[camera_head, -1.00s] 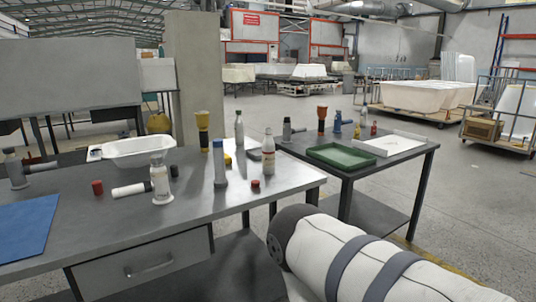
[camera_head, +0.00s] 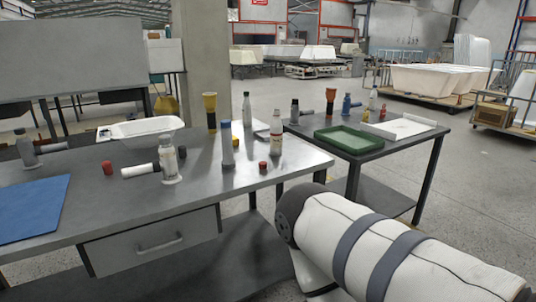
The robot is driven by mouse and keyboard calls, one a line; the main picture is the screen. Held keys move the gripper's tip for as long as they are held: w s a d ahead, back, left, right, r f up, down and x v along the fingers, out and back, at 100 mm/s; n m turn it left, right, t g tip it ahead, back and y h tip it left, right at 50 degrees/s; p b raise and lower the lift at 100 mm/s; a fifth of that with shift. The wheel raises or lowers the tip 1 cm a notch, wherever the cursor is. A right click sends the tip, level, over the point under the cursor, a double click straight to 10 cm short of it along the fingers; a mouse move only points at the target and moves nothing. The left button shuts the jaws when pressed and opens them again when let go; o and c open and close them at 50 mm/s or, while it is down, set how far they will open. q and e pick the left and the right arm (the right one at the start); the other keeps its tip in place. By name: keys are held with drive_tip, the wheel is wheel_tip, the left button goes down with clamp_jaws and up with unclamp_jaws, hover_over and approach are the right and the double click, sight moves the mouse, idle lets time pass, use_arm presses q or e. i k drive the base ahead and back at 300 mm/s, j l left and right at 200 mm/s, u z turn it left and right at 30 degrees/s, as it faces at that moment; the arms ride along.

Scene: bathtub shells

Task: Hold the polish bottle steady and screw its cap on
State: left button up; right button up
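I cannot tell for sure which bottle is the polish bottle. A white bottle with a label (camera_head: 276,136) stands upright near the right end of the metal workbench (camera_head: 225,188), with a small red cap (camera_head: 263,165) lying on the bench beside it. A second red cap (camera_head: 107,167) and a small dark cap (camera_head: 181,153) lie near that bottle. Neither gripper shows; only one white padded arm of mine is in view at lower right.
A blue mat (camera_head: 34,208) lies at the bench's left. A second table behind right holds a green tray (camera_head: 349,141) and a white tray (camera_head: 399,127).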

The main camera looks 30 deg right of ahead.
sight(276, 125)
drive_tip(key=i+l+u, duration=0.1)
drive_tip(key=l+u, duration=0.15)
drive_tip(key=l, duration=0.45)
drive_tip(key=l+u, duration=0.3)
drive_tip(key=l, duration=0.45)
